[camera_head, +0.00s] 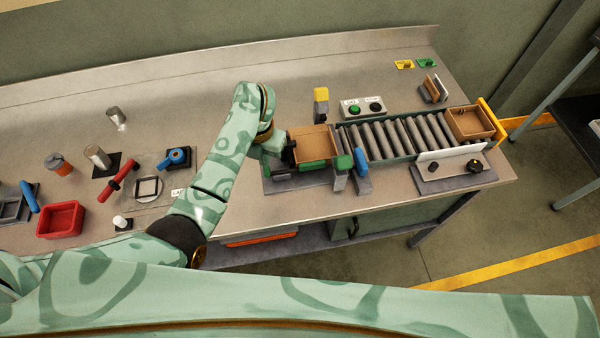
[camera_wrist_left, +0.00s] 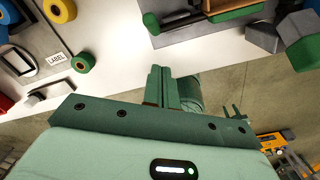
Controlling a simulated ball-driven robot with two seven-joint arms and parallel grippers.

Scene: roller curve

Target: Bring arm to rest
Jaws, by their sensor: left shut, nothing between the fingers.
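My left arm, green patterned, reaches up from the lower left in the head view and bends at the top. Its gripper (camera_head: 275,143) is near the left end of the roller line, beside the cardboard box (camera_head: 309,140); the fingertips are hard to make out there. In the left wrist view the two green fingers (camera_wrist_left: 162,88) lie together, shut and empty, with the pale bench front edge behind them. They appear clear of the bench items. My right gripper is not in view.
The roller conveyor (camera_head: 384,138) leads right to another box (camera_head: 469,122) and a yellow end stop (camera_head: 490,119). A control box (camera_head: 362,107) stands behind it. Left of my arm are a red bin (camera_head: 61,219), a blue tape dispenser (camera_head: 175,158) and metal cylinders.

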